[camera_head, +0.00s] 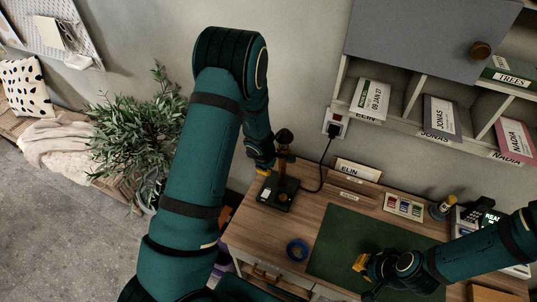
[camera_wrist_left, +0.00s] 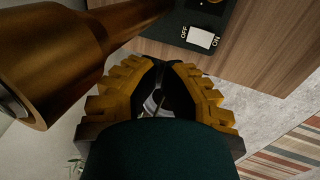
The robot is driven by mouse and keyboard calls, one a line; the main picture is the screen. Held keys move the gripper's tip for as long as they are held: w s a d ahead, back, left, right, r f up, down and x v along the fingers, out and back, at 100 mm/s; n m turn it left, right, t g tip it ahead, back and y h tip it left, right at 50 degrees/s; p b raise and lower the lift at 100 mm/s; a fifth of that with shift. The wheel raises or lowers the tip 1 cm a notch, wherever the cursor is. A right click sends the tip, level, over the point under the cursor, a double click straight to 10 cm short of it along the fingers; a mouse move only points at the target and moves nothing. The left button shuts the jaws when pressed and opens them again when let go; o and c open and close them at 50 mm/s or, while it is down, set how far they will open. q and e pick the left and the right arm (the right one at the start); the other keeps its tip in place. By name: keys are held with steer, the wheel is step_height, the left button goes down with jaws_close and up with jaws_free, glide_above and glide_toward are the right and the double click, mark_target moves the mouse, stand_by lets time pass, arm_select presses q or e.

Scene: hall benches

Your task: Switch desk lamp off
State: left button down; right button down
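The desk lamp has a black base (camera_head: 278,192) and a copper stem and stands at the desk's left back corner. In the left wrist view, its copper part (camera_wrist_left: 60,55) fills the upper left. A white rocker switch (camera_wrist_left: 200,37) marked OFF and ON sits on the black base (camera_wrist_left: 178,22). Whether the lamp is lit is not clear. My left gripper (camera_head: 263,171) is just left of the lamp stem; in the wrist view its yellow fingers (camera_wrist_left: 166,65) come together at the tips, empty, apart from the switch. My right gripper (camera_head: 361,263) hovers over the green mat; its opening is unclear.
The green desk mat (camera_head: 340,235) lies mid-desk, with a blue tape roll (camera_head: 297,250) at its left. An ELIN name sign (camera_head: 357,170) stands behind. A black cord runs from the lamp to a wall socket (camera_head: 336,124). Shelves hang above; a plant (camera_head: 140,120) stands left.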

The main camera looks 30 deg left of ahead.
arm_select(q)
steer(key=shift+w+r, duration=0.2)
steer(key=shift+r, duration=1.8)
